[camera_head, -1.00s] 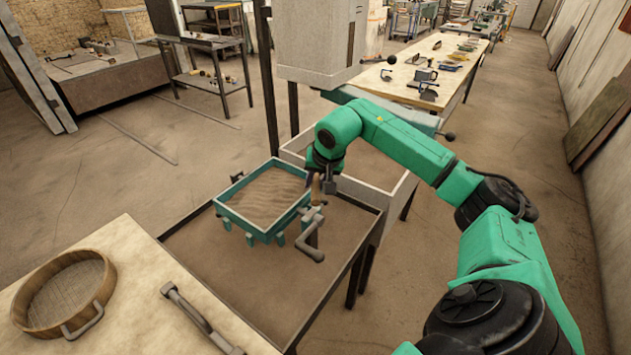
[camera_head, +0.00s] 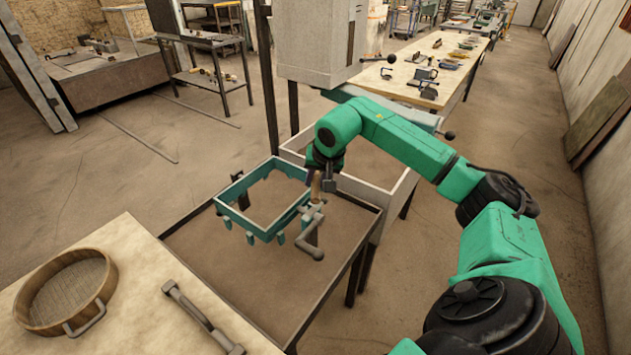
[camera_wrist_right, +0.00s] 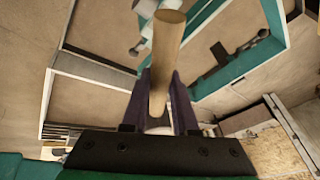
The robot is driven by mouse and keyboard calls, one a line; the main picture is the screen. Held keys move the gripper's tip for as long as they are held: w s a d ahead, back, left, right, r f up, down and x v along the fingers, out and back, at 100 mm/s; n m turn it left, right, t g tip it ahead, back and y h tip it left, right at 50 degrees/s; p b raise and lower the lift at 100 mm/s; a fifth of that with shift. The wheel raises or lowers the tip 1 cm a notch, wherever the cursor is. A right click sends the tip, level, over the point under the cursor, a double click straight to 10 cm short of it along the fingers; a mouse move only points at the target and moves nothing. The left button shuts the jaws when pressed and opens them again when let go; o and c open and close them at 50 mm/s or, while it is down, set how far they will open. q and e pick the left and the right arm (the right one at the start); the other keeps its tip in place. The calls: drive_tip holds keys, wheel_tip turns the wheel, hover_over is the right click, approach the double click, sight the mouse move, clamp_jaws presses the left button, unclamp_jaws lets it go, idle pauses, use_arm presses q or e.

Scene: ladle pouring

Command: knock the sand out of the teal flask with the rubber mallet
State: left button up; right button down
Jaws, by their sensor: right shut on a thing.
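My right gripper (camera_head: 318,178) is at the flask's right end, shut on the wooden handle of the mallet (camera_head: 316,190). In the right wrist view the wooden mallet handle (camera_wrist_right: 167,45) stands between the fingers (camera_wrist_right: 170,105), with the teal flask wall (camera_wrist_right: 272,25) beside it. A grey piece shows beyond the handle; whether the mallet head touches the flask I cannot tell. My left gripper is out of view.
The bin (camera_head: 345,272) has a raised dark rim. A pale-rimmed box (camera_head: 395,200) stands behind it. At the front left, a worktop (camera_head: 150,270) holds a round sieve (camera_head: 40,325) and a grey metal bar (camera_head: 195,312). Open floor lies to the left.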

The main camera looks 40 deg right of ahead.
wheel_tip(320, 180, up, 5)
drive_tip(key=p, duration=0.4)
drive_tip(key=shift+f, duration=0.1)
idle(0.4)
